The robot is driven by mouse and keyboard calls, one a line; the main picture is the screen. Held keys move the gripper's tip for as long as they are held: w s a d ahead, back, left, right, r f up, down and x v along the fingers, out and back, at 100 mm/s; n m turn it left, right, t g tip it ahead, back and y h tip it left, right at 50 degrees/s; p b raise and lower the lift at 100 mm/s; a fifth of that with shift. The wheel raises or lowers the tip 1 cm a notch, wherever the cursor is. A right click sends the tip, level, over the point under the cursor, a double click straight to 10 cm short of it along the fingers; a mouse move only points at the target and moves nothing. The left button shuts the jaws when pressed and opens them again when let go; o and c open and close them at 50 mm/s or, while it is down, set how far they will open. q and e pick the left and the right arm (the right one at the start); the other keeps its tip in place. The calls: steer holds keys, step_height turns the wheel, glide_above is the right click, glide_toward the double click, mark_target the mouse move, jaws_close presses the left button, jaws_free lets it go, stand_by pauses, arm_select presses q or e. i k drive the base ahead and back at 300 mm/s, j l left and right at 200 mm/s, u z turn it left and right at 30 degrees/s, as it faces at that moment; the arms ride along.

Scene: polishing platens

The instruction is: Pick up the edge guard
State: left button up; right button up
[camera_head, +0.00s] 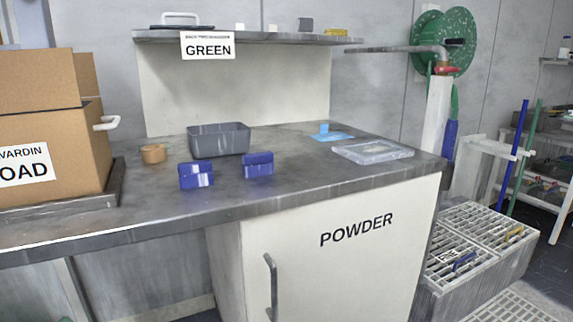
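I cannot tell for certain which thing is the edge guard. Two small blue pieces sit on the grey worktop: a left blue piece (188,182) with a pale face at its right, and a right blue piece (257,170). They stand apart, in front of a dark grey open bin (219,136). Neither is held. No gripper of mine shows in the head view.
The worktop (290,185) also holds a small brown round container (153,154), a light blue item (328,136) and a clear flat tray (372,152). Cardboard boxes (50,115) crowd the left. A shelf (245,38) hangs above. The worktop's front middle is clear.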

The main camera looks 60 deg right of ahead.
mark_target(255, 165)
steer(key=z, duration=1.8)
steer(key=k+u, duration=0.2)
steer(key=u, duration=1.85)
steer(key=k+z, duration=0.1)
steer(key=z, duration=1.9)
